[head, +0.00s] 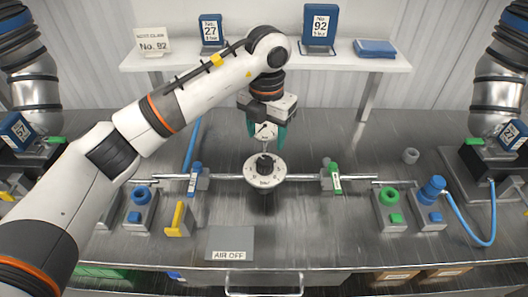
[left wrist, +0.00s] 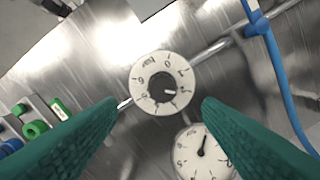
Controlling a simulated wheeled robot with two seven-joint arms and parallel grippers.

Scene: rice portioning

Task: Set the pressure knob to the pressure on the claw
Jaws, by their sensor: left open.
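The pressure knob (head: 265,162) is black and sits on a round white dial (head: 265,173) in the middle of the pipe. In the left wrist view the knob (left wrist: 161,90) shows between the fingertips, farther off; its pale mark points right, and I cannot read the value surely. A white gauge (left wrist: 205,150) with a black needle lies beside the dial; in the head view it is partly behind my fingers. My left gripper (head: 267,134) is open and empty, above and behind the knob, apart from it.
A shelf (head: 190,67) holds a card reading about No. 82 (head: 153,42), blue signs 27 (head: 210,33) and 92 (head: 320,28). Blue (head: 196,172) and green (head: 334,173) valve handles flank the dial. Buttons stand either side; an AIR OFF plate (head: 230,243) lies in front.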

